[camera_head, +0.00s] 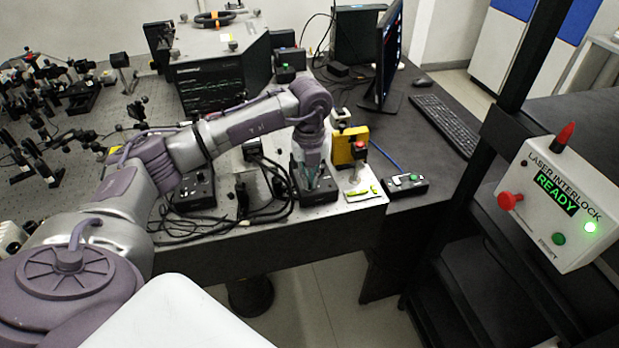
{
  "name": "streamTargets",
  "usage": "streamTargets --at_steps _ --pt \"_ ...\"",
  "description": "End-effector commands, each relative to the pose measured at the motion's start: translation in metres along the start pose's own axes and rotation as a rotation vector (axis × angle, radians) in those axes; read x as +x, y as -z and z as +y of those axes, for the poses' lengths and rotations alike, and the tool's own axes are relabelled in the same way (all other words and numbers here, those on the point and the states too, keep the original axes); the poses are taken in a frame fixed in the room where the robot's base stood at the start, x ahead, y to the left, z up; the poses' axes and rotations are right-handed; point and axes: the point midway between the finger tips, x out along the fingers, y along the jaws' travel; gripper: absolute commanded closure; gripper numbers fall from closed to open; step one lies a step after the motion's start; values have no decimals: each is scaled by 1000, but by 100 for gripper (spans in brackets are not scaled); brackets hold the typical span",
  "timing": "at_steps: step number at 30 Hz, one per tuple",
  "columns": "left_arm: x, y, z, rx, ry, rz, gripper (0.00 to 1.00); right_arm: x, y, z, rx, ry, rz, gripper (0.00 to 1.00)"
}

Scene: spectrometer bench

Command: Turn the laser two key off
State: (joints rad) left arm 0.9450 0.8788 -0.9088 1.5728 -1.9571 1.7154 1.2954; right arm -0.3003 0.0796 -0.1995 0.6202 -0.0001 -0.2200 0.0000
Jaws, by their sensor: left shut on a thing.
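My left gripper (311,177) reaches down from above onto a small black control box (320,197) near the front edge of the bench. Its fingers are shut on the laser two key on top of this box. The key is too small and too covered by the fingers to show which way it points. A second, similar black box (195,192) stands to the left, partly behind my left arm. My right gripper is not in view.
Black cables (262,207) run beside the gripper. A laser interlock panel (561,205) at right reads READY with a green light.

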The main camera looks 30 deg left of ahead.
Motion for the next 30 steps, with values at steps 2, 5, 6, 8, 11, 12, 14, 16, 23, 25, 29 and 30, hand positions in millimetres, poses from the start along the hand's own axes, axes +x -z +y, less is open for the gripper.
streamTargets --at_steps 2,5,6,8,11,12,14,16,23,25,29,30 --pt "-2 -1 0 -38 3 -2 100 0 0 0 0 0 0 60" --pt "-2 -1 0 -74 3 -3 100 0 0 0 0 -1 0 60" --pt "-2 -1 0 -84 3 -3 100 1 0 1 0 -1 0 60" --pt "-2 -1 -1 -99 4 -3 100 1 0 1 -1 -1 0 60" --pt "-2 -1 -1 -113 4 -3 100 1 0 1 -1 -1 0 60" --pt "-2 -1 -1 -116 4 -3 100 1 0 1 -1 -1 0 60" --pt "-2 -1 -1 -120 4 -3 100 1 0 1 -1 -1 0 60" --pt "-2 -1 -1 -122 4 -3 100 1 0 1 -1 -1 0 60" --pt "-2 -1 -1 -122 4 -4 100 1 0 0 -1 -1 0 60" --pt "-2 -1 -1 -122 4 -4 90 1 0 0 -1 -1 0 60" --pt "-2 -1 0 -121 3 -3 68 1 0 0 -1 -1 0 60" --pt "-1 -1 0 -121 3 -3 68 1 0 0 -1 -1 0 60"
